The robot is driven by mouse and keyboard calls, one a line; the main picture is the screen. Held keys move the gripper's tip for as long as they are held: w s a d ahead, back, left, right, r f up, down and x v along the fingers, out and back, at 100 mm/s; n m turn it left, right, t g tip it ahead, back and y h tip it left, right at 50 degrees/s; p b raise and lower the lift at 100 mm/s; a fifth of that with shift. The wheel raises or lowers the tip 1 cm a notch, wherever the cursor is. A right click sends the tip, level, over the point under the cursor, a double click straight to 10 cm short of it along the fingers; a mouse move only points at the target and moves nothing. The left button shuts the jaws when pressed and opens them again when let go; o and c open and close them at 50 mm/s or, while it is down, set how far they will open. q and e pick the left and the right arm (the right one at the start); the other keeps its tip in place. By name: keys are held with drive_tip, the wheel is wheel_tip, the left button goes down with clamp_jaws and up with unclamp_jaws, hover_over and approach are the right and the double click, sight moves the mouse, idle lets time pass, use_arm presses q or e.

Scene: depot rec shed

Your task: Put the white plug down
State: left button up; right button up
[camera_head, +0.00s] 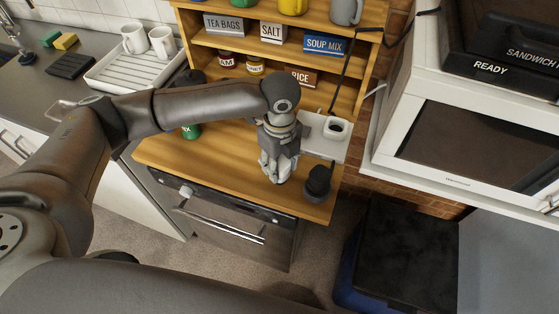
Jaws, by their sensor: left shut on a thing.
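My left gripper (276,174) points down over the wooden worktop (225,160), near its front edge. Its fingers are closed around a small pale thing, taken to be the white plug, which the fingers mostly hide. I cannot tell whether it touches the wood. My right gripper is not in view.
A small black object (318,182) stands just right of the gripper. A white block with a dark round top (335,128) is behind it. A green can (191,131) stands left. Shelves (295,52) rise behind, with a black cord hanging. A white microwave (460,150) is right.

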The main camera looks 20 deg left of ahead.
use_arm(q)
drive_tip(key=o, duration=0.6)
drive_tip(key=shift+f, duration=0.15)
drive_tip(key=shift+c, duration=0.2)
drive_tip(key=o, duration=0.4)
drive_tip(key=shift+o, duration=0.2)
drive_tip(key=shift+r, duration=0.45)
wheel_tip(320, 180, up, 12)
drive_tip(key=b, duration=0.1)
drive_tip(key=shift+f+b, duration=0.25)
drive_tip(key=shift+b, duration=0.1)
